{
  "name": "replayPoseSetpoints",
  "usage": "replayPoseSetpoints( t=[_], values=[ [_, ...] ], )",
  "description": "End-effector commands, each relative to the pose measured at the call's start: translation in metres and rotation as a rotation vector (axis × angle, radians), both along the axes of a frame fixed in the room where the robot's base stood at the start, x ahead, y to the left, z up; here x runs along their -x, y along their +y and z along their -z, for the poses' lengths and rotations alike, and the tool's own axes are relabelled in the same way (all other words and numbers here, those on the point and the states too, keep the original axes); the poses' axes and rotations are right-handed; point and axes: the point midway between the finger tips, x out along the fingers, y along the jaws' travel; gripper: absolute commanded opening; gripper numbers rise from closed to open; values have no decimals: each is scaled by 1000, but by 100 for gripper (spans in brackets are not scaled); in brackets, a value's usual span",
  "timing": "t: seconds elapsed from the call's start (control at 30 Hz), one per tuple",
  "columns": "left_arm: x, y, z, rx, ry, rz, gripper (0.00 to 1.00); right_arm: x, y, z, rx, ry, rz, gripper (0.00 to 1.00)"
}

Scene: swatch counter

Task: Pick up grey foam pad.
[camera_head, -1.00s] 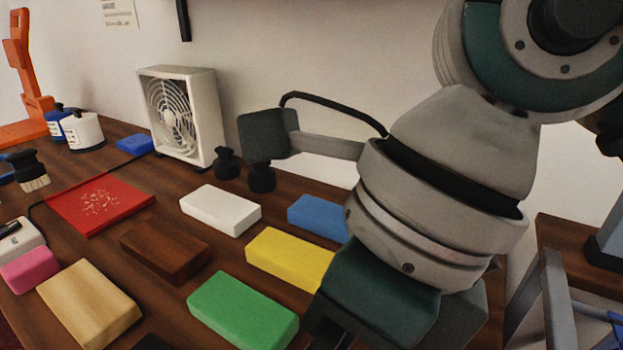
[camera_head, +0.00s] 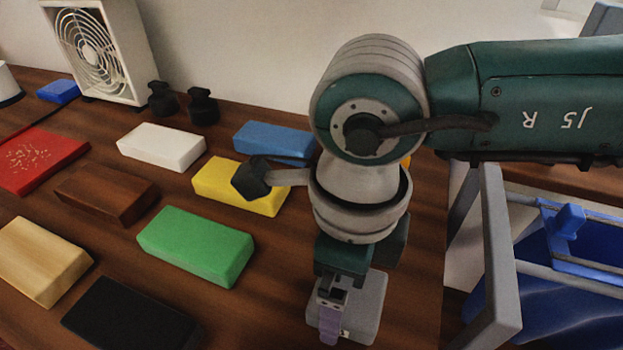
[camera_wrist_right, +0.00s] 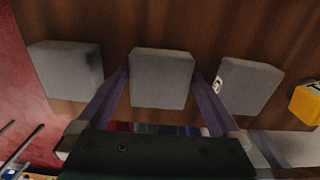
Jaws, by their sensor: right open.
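A grey pad (camera_head: 369,306) lies on the dark wooden counter below my right wrist in the head view, partly hidden by my right gripper (camera_head: 335,314). One purple finger shows there, pointing down. In the right wrist view, several similar grey blocks lie in a row. The middle grey block (camera_wrist_right: 161,78) sits between the two spread fingers of my right gripper (camera_wrist_right: 161,84), with gaps at both sides. Another grey block (camera_wrist_right: 66,72) lies left, and a grey block with a small white label (camera_wrist_right: 250,86) lies right. I cannot tell which matches the head view pad. My left gripper is out of view.
A black block (camera_head: 130,315), green block (camera_head: 196,244), yellow block (camera_head: 225,185) and blue block (camera_head: 273,139) lie left of my right arm. A grey frame (camera_head: 492,260) and blue bin (camera_head: 565,290) stand right. Bare counter shows between the blocks.

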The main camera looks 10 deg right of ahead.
Motion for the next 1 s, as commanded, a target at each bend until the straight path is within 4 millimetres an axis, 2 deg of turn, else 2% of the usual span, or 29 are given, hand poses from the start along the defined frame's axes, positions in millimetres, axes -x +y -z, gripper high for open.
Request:
replayPoseSetpoints(
  t=[0.2,0.73,1.0],
  values=[
    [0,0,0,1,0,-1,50,0,0,1,-1,-1,0,99],
    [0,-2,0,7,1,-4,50,0,0,0,-1,-1,0,39],
    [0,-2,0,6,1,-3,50,0,0,-1,-1,-1,0,39]
  ],
)
